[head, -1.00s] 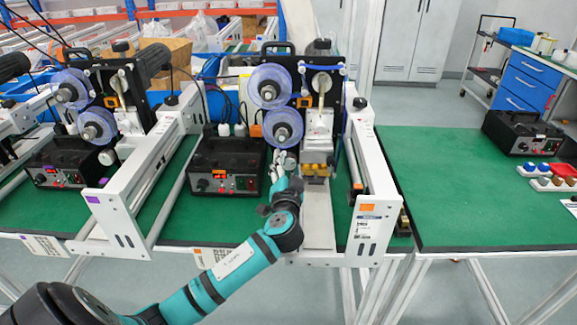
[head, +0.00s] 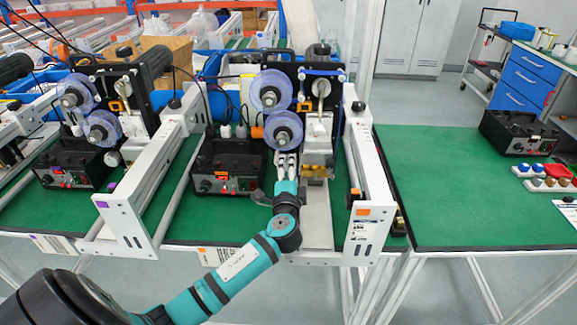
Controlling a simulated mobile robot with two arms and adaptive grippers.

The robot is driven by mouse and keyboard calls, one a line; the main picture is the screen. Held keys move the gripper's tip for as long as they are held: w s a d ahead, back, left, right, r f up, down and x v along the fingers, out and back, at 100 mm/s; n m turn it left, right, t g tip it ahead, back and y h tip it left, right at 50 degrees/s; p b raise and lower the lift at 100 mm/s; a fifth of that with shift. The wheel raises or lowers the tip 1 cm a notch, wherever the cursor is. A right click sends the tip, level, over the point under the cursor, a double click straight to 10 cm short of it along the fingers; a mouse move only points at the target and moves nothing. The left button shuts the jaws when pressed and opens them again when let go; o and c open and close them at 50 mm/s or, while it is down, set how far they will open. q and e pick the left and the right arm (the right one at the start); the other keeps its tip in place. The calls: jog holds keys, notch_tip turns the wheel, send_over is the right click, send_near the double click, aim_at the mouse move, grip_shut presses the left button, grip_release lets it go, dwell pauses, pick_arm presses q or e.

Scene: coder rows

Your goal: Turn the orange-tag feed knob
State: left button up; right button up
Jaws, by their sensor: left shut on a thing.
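The orange-tag coder machine (head: 318,150) stands in the middle, with an orange tag (head: 362,212) on its white frame end. My left gripper (head: 287,161) reaches in from below, just under the lower blue spool (head: 283,130). Its fingers are closed at the machine front, on what appears to be the feed knob. The knob itself is hidden behind the fingers, so I cannot see how far it is turned. My right gripper is not in view.
A black control box (head: 232,160) with an orange tag stands close left of my gripper. A purple-tag machine (head: 115,90) stands further left. The green table (head: 455,200) at right is mostly clear, with small coloured knobs (head: 545,172) near its right edge.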

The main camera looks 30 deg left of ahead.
pick_arm(q)
jog(key=shift+m, duration=0.6)
jog(key=o, duration=1.2)
jog(key=shift+w, duration=0.1)
jog(key=v, duration=1.2)
jog(key=shift+s, duration=0.25)
